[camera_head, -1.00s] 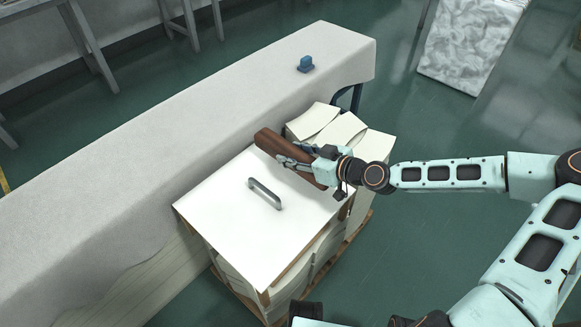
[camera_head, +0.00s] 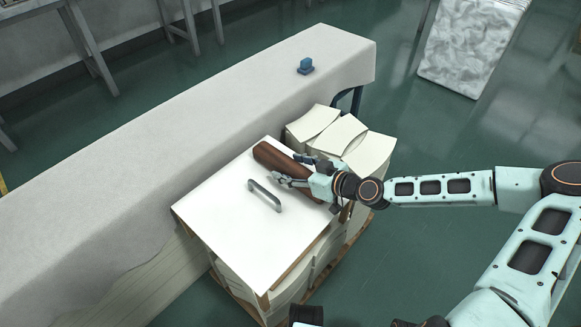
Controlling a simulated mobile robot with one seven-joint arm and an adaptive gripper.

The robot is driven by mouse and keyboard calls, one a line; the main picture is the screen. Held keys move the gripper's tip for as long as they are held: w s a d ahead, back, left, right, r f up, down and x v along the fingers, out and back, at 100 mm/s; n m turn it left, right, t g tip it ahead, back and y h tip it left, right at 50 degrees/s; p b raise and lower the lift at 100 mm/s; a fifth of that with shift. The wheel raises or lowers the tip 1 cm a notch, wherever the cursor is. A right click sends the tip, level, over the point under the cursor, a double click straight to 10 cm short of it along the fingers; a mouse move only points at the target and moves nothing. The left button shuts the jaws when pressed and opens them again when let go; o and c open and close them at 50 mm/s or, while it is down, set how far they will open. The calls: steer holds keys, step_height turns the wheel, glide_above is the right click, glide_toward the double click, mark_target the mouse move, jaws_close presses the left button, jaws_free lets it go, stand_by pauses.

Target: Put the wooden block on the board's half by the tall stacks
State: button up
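The brown wooden block (camera_head: 272,156) lies along the far right edge of the white board (camera_head: 222,219), on the half by the tall paper stacks (camera_head: 341,136). It looks flat on the board. My gripper (camera_head: 292,171) reaches in from the right over the block's near part. Its two fingers are spread, one on the stack side and one on the handle side of the block. Whether a finger touches the block is hard to tell. The block's near end is partly hidden by the gripper.
A grey handle (camera_head: 265,195) stands up from the middle of the board, close to the gripper. A long cloth-covered table (camera_head: 190,120) runs along the left, with a small blue object (camera_head: 305,65) on it. The board's near half is clear.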

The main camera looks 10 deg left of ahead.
steer(key=shift+r, duration=0.1)
steer(key=p+v, duration=0.2)
steer(key=v, duration=1)
stand_by(0.5)
